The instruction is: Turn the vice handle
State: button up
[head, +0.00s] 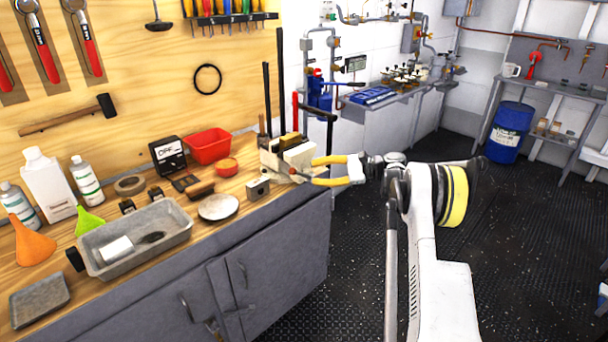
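My gripper (313,171) has two yellow fingers. It reaches in from the right with its fingertips spread apart, one above the other, just right of the vice. I cannot tell whether either finger touches the handle. I see nothing held between them.
A grey tray (135,238), bottles and funnels fill the left of the bench. Tall dark rods stand behind the vice. The black deck to the right is open.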

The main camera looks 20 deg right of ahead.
jog(key=v, duration=0.7)
jog(key=shift+r, duration=0.1)
jog(key=s+a+r+n+g+h, duration=0.1)
jog(key=s+a+r+n+h, duration=0.1)
jog(key=a+r, duration=0.45)
jog(key=s+a+r+n+g+h, duration=0.1)
jog(key=a+r+h, duration=0.15)
jog(key=a, duration=0.65)
jog(key=s+a+r+n+g+h, duration=0.1)
jog(key=s+a+r+n+h, duration=0.25)
jog(key=s+a, duration=0.75)
jog(key=s+f+n+t+h, duration=0.1)
jog(key=s+f+n+h, duration=0.2)
jog(key=s, duration=0.8)
jog(key=s+f+n+t+h, duration=0.1)
jog(key=s+n, duration=0.5)
jog(key=s, duration=0.6)
notch_tip(320, 180, down, 2)
jog(key=shift+a+f+h, duration=0.25)
jog(key=shift+h, duration=0.65)
